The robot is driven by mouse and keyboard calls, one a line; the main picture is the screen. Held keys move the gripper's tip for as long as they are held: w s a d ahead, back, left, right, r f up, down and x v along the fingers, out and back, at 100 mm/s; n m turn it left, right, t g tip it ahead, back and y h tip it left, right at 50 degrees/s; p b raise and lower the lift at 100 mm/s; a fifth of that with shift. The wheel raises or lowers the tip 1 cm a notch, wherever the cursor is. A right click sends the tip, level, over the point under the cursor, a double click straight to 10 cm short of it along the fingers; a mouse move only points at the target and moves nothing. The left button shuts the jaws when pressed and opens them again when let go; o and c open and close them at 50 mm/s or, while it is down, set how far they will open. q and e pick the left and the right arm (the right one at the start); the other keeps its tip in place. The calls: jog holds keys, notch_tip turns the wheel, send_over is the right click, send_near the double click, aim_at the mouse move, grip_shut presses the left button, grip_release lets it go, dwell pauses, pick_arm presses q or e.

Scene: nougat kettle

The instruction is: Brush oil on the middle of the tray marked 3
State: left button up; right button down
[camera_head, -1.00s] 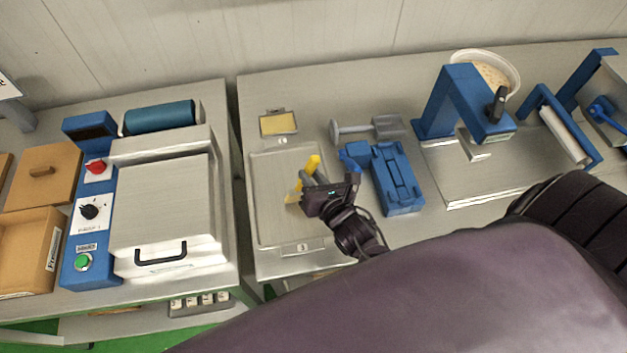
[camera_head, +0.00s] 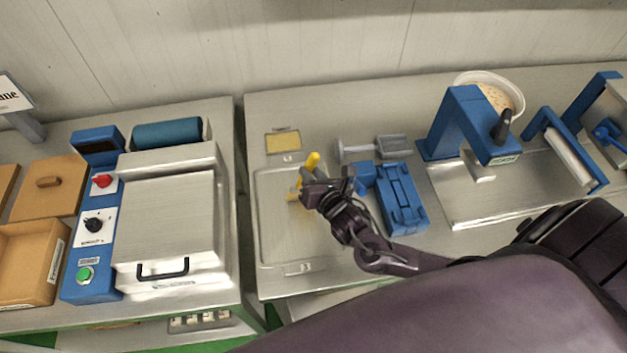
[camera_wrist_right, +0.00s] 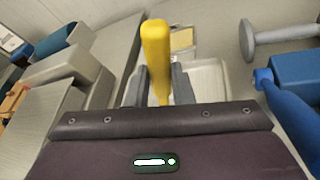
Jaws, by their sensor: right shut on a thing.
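The tray marked 3 (camera_head: 282,252) is a shallow metal tray on the middle table, with its label at the front edge. A darker, yellowish patch shows on its middle. My right gripper (camera_head: 308,185) is over the upper middle of the tray, shut on a yellow-handled brush (camera_head: 312,161). The yellow handle (camera_wrist_right: 156,55) stands up between the fingers in the right wrist view. The brush's lower end shows yellow just left of the gripper; whether it touches the tray I cannot tell. My left gripper is not in view.
A small dish with yellow content (camera_head: 283,142) lies behind the tray. A grey tool (camera_head: 375,149) and a blue fixture (camera_head: 402,200) stand to the right. A blue press (camera_head: 465,125) is further right. A metal-lidded machine (camera_head: 168,222) stands on the left table.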

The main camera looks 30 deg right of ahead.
jog(key=shift+w+d, duration=1)
jog(key=shift+w, duration=2.3)
jog(key=shift+s+a, duration=1)
jog(key=shift+s, duration=4.05)
jog(key=shift+s+a, duration=1)
jog(key=shift+s, duration=4)
jog(key=w+d, duration=0.3)
jog(key=w, duration=0.6)
jog(key=w+d, duration=0.3)
jog(key=w, duration=0.7)
jog(key=shift+d+r+b, duration=0.2)
jog(key=shift+d+b, duration=0.1)
jog(key=shift+d, duration=0.05)
